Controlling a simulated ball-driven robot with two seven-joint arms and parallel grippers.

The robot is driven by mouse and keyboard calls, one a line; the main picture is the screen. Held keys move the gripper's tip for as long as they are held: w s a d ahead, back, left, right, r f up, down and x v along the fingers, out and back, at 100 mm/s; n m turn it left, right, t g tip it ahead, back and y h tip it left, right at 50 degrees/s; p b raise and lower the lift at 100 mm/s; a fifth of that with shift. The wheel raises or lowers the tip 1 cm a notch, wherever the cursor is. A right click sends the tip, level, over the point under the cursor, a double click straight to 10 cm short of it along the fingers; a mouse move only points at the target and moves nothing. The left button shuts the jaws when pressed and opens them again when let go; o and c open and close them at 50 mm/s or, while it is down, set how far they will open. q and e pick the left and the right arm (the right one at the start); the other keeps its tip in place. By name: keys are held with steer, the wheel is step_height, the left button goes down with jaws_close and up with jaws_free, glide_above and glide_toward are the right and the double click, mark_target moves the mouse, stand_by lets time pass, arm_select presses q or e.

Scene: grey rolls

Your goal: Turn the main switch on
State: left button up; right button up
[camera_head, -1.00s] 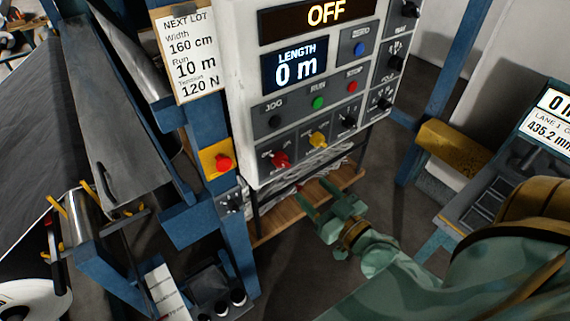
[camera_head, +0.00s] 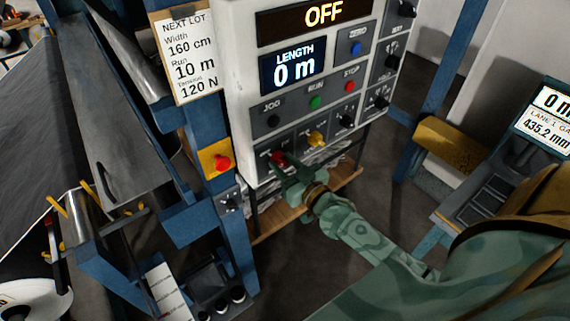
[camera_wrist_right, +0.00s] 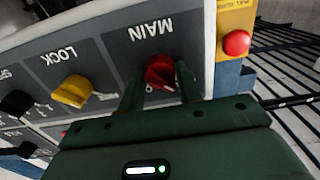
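The main switch is a red knob (camera_wrist_right: 160,72) under the upside-down label MAIN in the right wrist view. In the head view the red knob (camera_head: 278,158) sits at the lower left of the white control panel (camera_head: 240,110), partly hidden by my gripper. My right gripper (camera_head: 287,176) is at the knob. In the right wrist view its fingers (camera_wrist_right: 160,82) are apart, one on each side of the knob, with small gaps; I see no clear grip. The panel's top display (camera_head: 325,13) reads OFF. My left gripper is not in view.
A yellow LOCK knob (camera_wrist_right: 72,91) sits beside the main switch. A red button on a yellow plate (camera_head: 219,163) is on the blue post to the left. A wooden shelf (camera_head: 280,222) lies below the panel. A second console (camera_head: 480,190) stands at the right.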

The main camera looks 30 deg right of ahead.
steer(key=shift+c, duration=0.9)
steer(key=shift+r+m, duration=0.1)
steer(key=shift+m, duration=0.2)
steer(key=m+p, duration=0.2)
steer(key=m, duration=0.1)
steer(key=shift+r, duration=0.1)
steer(key=m+p, duration=0.1)
steer(key=m, duration=0.2)
steer(key=m+p, duration=0.1)
steer(key=m, duration=0.2)
steer(key=shift+m, duration=0.4)
steer(key=m, duration=0.3)
steer(key=shift+m, duration=2.3)
